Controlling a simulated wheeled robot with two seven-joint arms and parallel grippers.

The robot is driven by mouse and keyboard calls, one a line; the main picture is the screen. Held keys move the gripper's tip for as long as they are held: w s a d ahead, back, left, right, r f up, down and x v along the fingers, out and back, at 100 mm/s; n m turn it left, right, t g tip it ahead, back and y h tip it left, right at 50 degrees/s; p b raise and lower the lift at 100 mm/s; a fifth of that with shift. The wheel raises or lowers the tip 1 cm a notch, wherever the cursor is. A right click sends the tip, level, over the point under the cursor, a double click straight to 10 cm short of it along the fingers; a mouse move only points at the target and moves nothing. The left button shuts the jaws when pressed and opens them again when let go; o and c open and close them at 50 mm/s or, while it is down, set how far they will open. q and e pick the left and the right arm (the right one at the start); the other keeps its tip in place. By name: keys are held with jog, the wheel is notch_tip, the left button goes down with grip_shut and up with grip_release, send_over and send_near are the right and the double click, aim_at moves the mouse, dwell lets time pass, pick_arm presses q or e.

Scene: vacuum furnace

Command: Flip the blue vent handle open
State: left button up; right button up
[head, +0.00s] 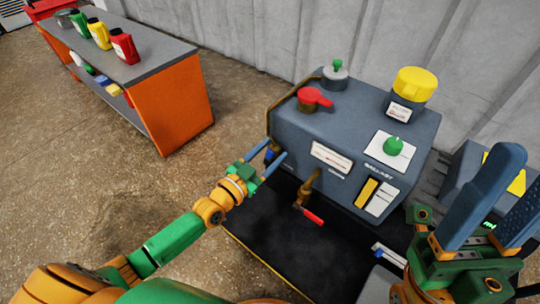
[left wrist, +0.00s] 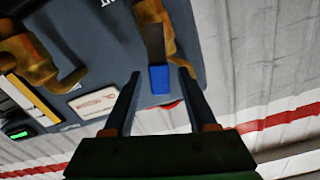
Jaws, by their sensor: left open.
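The blue vent handle (left wrist: 159,79) hangs at the end of a dark lever beside a brass pipe in the left wrist view. In the head view, a small blue part of it (head: 269,154) shows at the left side of the grey furnace unit (head: 310,130), partly hidden by my gripper. My left gripper (head: 277,148) is open there, with one finger on each side of the handle in the left wrist view (left wrist: 160,74). Contact cannot be told. My right gripper (head: 522,172) is open and empty at the right edge of the head view.
A red-handled valve (head: 312,216) on a brass pipe sticks out of the unit's front. A red knob (head: 315,97), a yellow-capped canister (head: 411,85) and a green knob (head: 393,146) are on the unit. An orange workbench (head: 178,105) with bottles stands at the back left.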

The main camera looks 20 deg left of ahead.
pick_arm(q)
grip_shut()
jog(key=shift+w+a+r+n, duration=0.15)
jog(key=shift+a+n, duration=0.2)
jog(key=shift+n, duration=0.35)
jog(key=shift+w+a+n, duration=0.1)
jog(key=shift+a+n, duration=0.25)
jog(key=shift+n, duration=0.55)
grip_release()
